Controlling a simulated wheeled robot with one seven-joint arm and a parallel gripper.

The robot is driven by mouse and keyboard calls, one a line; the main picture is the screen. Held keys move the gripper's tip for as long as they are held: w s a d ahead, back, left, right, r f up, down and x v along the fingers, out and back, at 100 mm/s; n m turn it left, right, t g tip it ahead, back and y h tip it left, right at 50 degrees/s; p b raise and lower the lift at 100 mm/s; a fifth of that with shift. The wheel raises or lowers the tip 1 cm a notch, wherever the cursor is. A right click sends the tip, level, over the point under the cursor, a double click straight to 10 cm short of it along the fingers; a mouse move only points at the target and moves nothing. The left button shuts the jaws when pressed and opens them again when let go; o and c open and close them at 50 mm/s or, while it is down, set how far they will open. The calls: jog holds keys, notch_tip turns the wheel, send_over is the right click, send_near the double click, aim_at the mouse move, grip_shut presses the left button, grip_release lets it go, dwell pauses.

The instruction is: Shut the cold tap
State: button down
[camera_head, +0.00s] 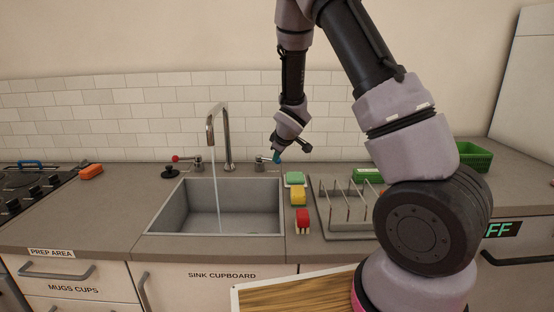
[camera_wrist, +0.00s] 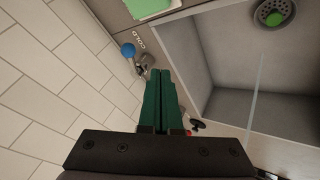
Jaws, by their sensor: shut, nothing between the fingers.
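The cold tap (camera_head: 261,161) is a short metal lever valve to the right of the spout. In the wrist view its blue knob (camera_wrist: 128,50) is clear, beside the COLD lettering. A thin stream of water (camera_head: 215,190) falls from the tall curved spout (camera_head: 227,135) into the sink. My gripper (camera_wrist: 158,73) has its green fingers together, with nothing between them. The fingertips overlap the metal tap body in the wrist view, and I cannot tell whether they touch. In the head view my wrist hangs just above the cold tap and partly hides it.
The red-knobbed tap (camera_head: 176,158) stands left of the spout. The grey sink (camera_head: 165,205) has a green item (camera_wrist: 273,19) at its drain. Green, yellow and red sponges or brushes (camera_head: 298,197) line its right side. A dish rack (camera_head: 345,215) stands further right, and the tiled wall is close behind.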

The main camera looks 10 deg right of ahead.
aim_at(279, 162)
jog(key=w+d+f, duration=0.1)
jog(key=w+f, duration=0.5)
jog(key=w, duration=0.3)
jog(key=shift+d, duration=0.3)
jog(key=shift+w+d+n+y, duration=0.2)
jog(key=shift+d+n, duration=0.1)
jog(key=shift+d, duration=0.15)
jog(key=shift+w+d+n+y, duration=0.2)
jog(key=shift+d+n, duration=0.1)
jog(key=shift+d, duration=0.1)
jog(key=shift+w+d, duration=0.35)
jog(key=shift+a, duration=0.1)
jog(key=shift+s, duration=0.1)
